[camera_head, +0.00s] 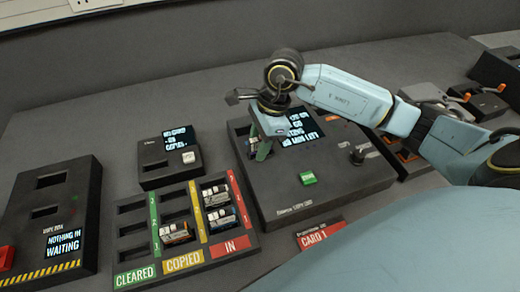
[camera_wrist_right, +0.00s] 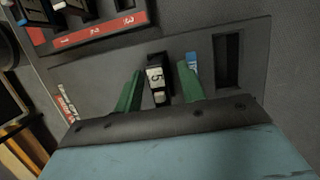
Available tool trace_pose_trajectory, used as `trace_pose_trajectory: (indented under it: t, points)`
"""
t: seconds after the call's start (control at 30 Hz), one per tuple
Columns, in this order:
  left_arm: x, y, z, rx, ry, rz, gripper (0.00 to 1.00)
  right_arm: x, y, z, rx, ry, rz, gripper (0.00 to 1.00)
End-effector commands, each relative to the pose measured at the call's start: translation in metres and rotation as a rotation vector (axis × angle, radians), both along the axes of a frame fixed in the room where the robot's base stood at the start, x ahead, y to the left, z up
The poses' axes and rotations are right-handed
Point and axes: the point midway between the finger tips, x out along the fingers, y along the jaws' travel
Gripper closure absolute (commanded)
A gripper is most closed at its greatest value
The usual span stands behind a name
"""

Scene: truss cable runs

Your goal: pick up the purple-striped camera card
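A dark camera card (camera_wrist_right: 156,78) with a white label marked 5 stands on end at the dark console in the wrist view. No purple stripe shows on it, so I cannot tell its stripe colour. My right gripper (camera_wrist_right: 160,80) has its green fingers on either side of this card, with small gaps showing. In the head view the right gripper (camera_head: 262,146) points down over the console's left part and hides the card. Cards in the tray include an orange-striped one (camera_head: 176,232) and a blue-striped one (camera_head: 222,218); no purple stripe is clear. My left gripper is out of view.
The console (camera_head: 330,192) has a screen, a green button (camera_head: 308,178) and an empty slot (camera_wrist_right: 228,60) beside the fingers. The card tray (camera_head: 132,240) with cleared, copied and in columns stands left of it. A reader box (camera_head: 170,158) and a wiping unit (camera_head: 25,205) stand farther left.

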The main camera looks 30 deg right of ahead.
Motion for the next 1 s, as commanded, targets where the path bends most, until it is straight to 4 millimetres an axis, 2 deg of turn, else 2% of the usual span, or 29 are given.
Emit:
trace_pose_trajectory:
  t: [0.1,0.3,0.6,0.87,1.0]
  points:
    - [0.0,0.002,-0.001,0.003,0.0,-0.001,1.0,0.0,0.001,-0.007,-0.001,0.001,-0.001,0.6]
    - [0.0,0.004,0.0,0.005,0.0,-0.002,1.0,0.0,0.001,-0.007,-0.001,0.0,-0.001,0.6]
    - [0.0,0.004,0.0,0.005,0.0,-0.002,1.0,0.0,0.001,-0.006,-0.001,0.0,-0.001,0.99]
    - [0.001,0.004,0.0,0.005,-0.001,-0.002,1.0,0.0,0.001,-0.006,0.0,-0.001,-0.001,1.0]
    - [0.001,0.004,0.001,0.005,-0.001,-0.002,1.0,0.001,0.001,0.003,0.0,-0.004,-0.001,1.0]
